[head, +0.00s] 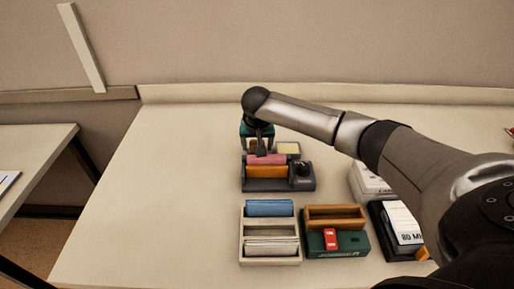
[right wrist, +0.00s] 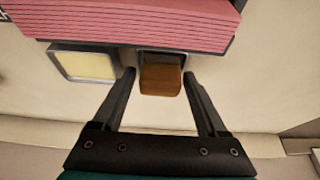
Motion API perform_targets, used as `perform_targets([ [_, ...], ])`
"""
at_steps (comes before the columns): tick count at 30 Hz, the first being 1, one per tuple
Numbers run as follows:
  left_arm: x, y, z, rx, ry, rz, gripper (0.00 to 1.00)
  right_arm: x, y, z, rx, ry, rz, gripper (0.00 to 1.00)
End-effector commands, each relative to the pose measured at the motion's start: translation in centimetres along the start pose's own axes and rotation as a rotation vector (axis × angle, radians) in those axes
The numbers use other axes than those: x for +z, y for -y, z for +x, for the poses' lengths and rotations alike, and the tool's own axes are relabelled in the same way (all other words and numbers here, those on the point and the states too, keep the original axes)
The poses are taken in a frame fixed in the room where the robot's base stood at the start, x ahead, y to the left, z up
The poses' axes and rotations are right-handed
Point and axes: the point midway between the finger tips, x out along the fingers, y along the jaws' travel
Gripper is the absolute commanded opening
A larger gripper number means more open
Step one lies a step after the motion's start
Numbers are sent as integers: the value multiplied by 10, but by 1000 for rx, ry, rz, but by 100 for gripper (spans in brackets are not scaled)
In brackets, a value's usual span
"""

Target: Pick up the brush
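A small brown block (right wrist: 160,78), which looks to be the brush, sits in a dark holder (right wrist: 160,53) in the right wrist view. In the head view it shows as a small brown patch (head: 252,146), partly hidden by my right gripper (head: 262,149). In the right wrist view my right gripper (right wrist: 159,76) is open, with one fingertip on each side of the brown block. Gaps show between the fingers and the block, so I see no grip on it. My left gripper is not in view.
A dark organiser (head: 265,185) with pink and orange pads stands in front of the gripper. A pale yellow pad (head: 288,148) lies beside the brown block. A white tray (head: 241,248) and green box (head: 352,245) stand nearer. The desk's left part is clear.

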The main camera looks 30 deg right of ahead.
Motion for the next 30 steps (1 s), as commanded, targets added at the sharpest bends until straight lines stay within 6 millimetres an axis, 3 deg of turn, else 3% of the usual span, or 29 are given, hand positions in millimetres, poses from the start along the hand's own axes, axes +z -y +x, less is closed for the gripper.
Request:
perform_targets([
  [2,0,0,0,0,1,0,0,0,0,0,0,0,0,66],
  [18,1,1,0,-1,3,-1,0,0,0,0,0,0,0,5],
  [26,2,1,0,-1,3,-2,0,-1,0,-2,0,0,0,4],
  [30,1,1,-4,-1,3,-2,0,-7,1,-15,-2,-2,1,4],
])
